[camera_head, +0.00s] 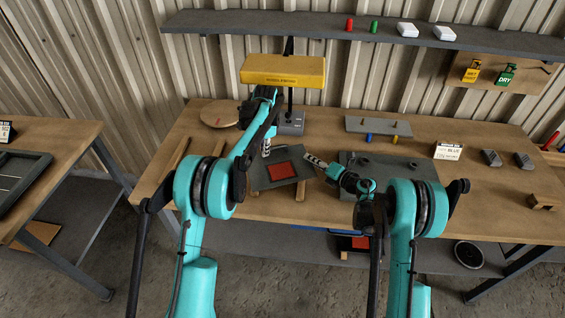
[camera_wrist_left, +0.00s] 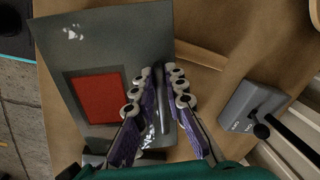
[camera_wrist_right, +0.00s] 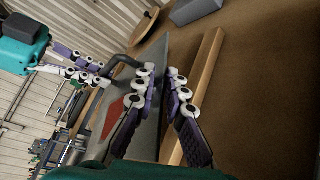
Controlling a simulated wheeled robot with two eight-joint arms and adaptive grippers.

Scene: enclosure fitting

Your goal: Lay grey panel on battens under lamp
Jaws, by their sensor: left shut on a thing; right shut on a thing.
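The grey panel (camera_head: 262,181) has a red square on its face and is in front of the lamp, over the battens. It also shows in the left wrist view (camera_wrist_left: 125,32) and the right wrist view (camera_wrist_right: 150,125). My left gripper (camera_head: 266,153) is shut on its far left part, at a raised bar. My right gripper (camera_head: 309,159) is shut on its right edge. Two wooden battens, one left (camera_head: 254,191) and one right (camera_head: 300,191), poke out below its front edge. I cannot tell whether the panel touches them. The lamp (camera_head: 283,70) has a yellow hood above.
The lamp's grey base (camera_head: 291,124) stands just behind the panel. A dark grey plate (camera_head: 405,165) lies to the right, near my right arm. A grey board (camera_head: 378,125) with pegs, a round wooden disc (camera_head: 219,114) and a white sign (camera_head: 448,152) are also on the bench.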

